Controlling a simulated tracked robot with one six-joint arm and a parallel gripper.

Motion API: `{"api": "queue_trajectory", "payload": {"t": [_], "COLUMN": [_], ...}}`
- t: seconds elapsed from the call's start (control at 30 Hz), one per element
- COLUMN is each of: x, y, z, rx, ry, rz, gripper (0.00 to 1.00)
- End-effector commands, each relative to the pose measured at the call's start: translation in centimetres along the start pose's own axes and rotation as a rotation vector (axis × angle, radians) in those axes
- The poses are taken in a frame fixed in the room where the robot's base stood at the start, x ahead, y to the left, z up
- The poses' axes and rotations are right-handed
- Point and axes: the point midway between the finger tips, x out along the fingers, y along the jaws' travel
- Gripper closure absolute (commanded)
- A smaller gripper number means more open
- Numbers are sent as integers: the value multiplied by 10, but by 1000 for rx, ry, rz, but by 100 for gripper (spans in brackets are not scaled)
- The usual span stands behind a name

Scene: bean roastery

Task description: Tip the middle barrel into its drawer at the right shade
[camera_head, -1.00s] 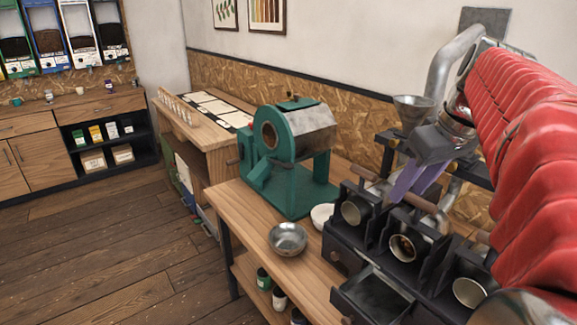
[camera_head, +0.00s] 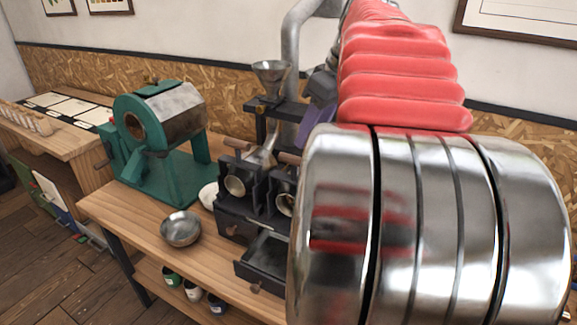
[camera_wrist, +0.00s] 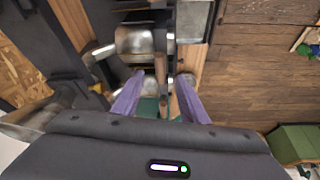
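The middle barrel (camera_head: 285,204) is a small metal drum in a dark stand, partly hidden behind my arm in the head view. Its dark drawer (camera_head: 266,260) stands pulled out below it, with no beans visible. The left barrel (camera_head: 235,186) is beside it; the right one is hidden. In the wrist view, my gripper (camera_wrist: 160,76) has its two purple fingers apart. A wooden handle (camera_wrist: 161,68) shows between them, but I cannot tell whether they touch it. A metal barrel (camera_wrist: 135,40), seemingly the middle one, is beyond the fingertips. Its contents cannot be made out.
A green roaster (camera_head: 170,150), a metal bowl (camera_head: 181,228) and a white bowl (camera_head: 208,195) stand on the wooden bench (camera_head: 130,215). A funnel (camera_head: 271,75) rises behind the barrels. Several small jars (camera_head: 192,290) sit on the lower shelf.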

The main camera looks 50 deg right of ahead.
Motion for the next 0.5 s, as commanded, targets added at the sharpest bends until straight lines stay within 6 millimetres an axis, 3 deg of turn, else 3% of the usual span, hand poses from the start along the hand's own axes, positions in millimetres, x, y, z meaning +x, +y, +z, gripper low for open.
{"api": "queue_trajectory", "payload": {"t": [0.5], "x": [79], "y": [-1], "z": [0], "rx": [0], "ry": [-2], "rz": [-3], "gripper": [60]}}
